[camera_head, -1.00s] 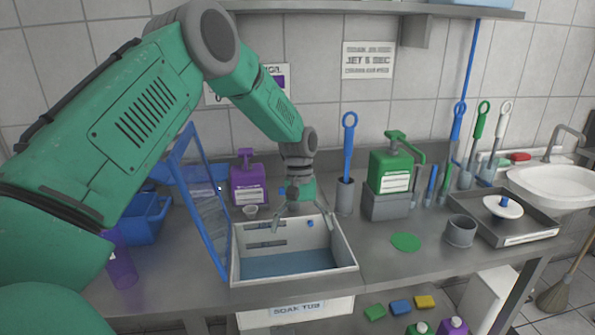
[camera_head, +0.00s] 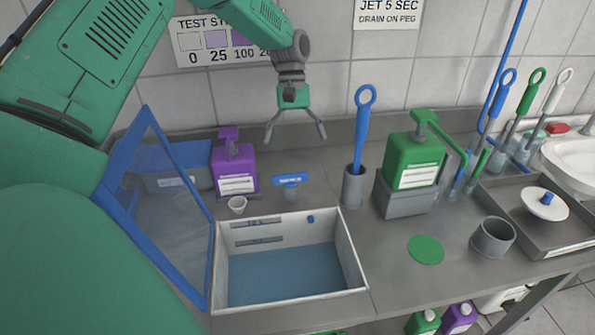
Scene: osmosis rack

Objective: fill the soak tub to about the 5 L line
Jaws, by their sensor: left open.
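The soak tub (camera_head: 362,277) is a white open box at the front of the steel counter. Bluish liquid (camera_head: 285,275) covers its floor, below two dark marking strips (camera_head: 257,241) on the inner back wall; I cannot read the line labels. A small blue round part (camera_head: 311,219) sits on that wall near the right. Behind the tub stands a small tap-like piece with a blue handle (camera_head: 290,180). My left gripper (camera_head: 296,137) is open and empty, in the air above and behind this handle, apart from it. My right gripper is not in view.
A blue-framed clear lid (camera_head: 152,190) stands tilted left of the tub. A purple pump bottle (camera_head: 234,166) and small cup (camera_head: 237,205) are behind it.

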